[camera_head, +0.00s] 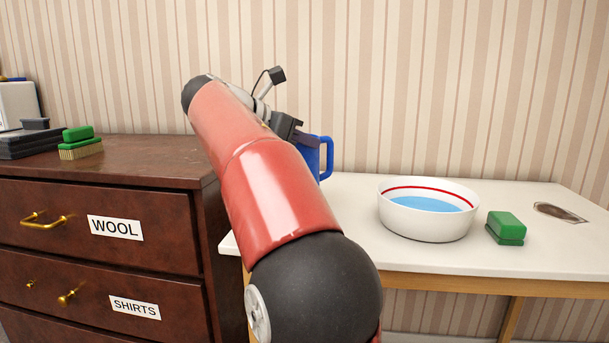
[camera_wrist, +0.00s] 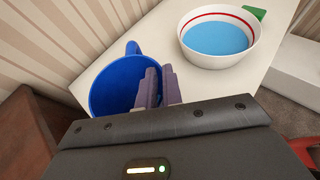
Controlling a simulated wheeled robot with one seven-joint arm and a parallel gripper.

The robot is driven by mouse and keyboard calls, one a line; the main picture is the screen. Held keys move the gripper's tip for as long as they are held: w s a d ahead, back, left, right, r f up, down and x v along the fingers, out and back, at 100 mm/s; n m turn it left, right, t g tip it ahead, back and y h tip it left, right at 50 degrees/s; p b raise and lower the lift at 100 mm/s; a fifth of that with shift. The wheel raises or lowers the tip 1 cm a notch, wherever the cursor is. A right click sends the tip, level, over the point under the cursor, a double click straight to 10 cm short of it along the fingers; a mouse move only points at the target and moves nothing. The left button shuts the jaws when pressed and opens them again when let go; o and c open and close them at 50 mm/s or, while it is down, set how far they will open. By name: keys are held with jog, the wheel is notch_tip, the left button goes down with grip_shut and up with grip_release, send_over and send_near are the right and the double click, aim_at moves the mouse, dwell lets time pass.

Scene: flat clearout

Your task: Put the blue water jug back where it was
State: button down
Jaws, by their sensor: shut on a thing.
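The blue water jug (camera_head: 325,157) is at the left end of the white table, partly hidden behind my red arm in the head view. In the wrist view the jug (camera_wrist: 112,88) shows its open round mouth, with no water visible inside. My gripper (camera_wrist: 160,84) is shut on the jug's near wall or rim; one finger appears inside the mouth and one outside. In the head view my gripper (camera_head: 305,136) is at the jug's upper left side. I cannot tell whether the jug's base touches the table.
A white bowl (camera_head: 425,224) with a red stripe holds blue water (camera_head: 424,203). A green block (camera_head: 506,227) sits right of it, and an oval dish or hole (camera_head: 560,212) lies farther right. A dark dresser (camera_head: 110,170) stands left, bearing a green brush (camera_head: 80,142).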

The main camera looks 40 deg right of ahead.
notch_tip(320, 180, down, 4)
jog(key=shift+f+b, duration=0.25)
jog(key=shift+b, duration=0.8)
jog(key=c, duration=1.5)
grip_release()
jog(key=shift+c, duration=0.2)
jog(key=shift+a+r, duration=0.1)
jog(key=shift+r, duration=0.05)
jog(key=p+v, duration=0.4)
jog(key=v, duration=0.7)
jog(key=shift+a+r, duration=0.2)
jog(key=shift+a, duration=0.2)
